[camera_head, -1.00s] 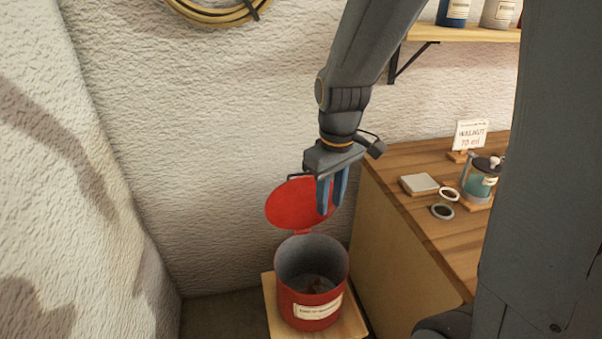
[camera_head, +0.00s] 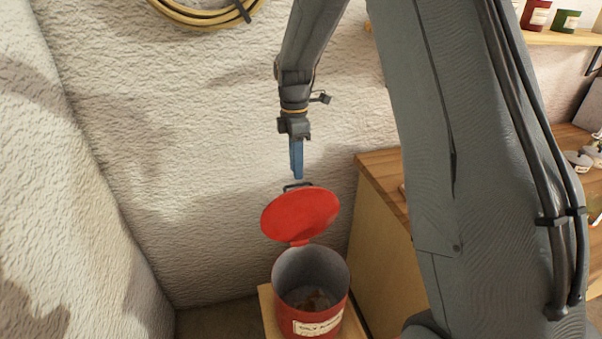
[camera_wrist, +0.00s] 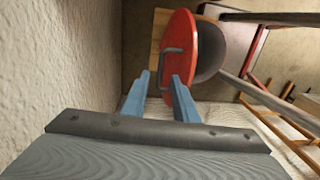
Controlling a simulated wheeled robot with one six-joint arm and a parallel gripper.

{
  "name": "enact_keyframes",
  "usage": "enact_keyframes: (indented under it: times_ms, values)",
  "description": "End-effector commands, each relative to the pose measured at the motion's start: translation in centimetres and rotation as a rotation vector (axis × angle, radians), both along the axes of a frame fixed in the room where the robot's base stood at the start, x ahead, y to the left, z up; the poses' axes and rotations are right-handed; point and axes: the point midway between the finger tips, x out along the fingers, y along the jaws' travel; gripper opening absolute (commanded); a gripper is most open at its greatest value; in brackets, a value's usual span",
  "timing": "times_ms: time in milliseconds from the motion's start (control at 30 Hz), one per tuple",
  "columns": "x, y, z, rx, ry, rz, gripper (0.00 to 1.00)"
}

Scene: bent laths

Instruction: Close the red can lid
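The red can (camera_head: 312,305) stands at the bottom centre of the head view, its mouth open with dark contents inside. Its red lid (camera_head: 300,214) stands open, tilted up from the hinge at the can's back rim. My gripper (camera_head: 297,177) hangs just above that edge, fingers down. In the wrist view the lid (camera_wrist: 181,30) and its handle (camera_wrist: 178,60) lie ahead of my gripper (camera_wrist: 157,80). Contact with the lid cannot be told.
The can stands on a wooden board (camera_head: 268,300). A rough white wall (camera_head: 180,150) rises behind and at the left. A wooden workbench (camera_head: 375,170) is close at the right, partly hidden by my arm. A shelf (camera_head: 560,38) with cans and a coiled hose (camera_head: 205,17) are higher up.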

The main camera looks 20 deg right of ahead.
Motion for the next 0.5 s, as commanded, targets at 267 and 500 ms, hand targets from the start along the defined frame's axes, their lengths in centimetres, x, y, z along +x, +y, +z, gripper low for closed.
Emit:
enact_keyframes:
  times_ms: [267, 500]
  values:
    - [-0.3, -0.1, -3.2, 0.0, 0.001, -0.003, 0.26]
    - [-0.3, -0.2, -3.7, 0.0, -0.001, -0.005, 0.26]
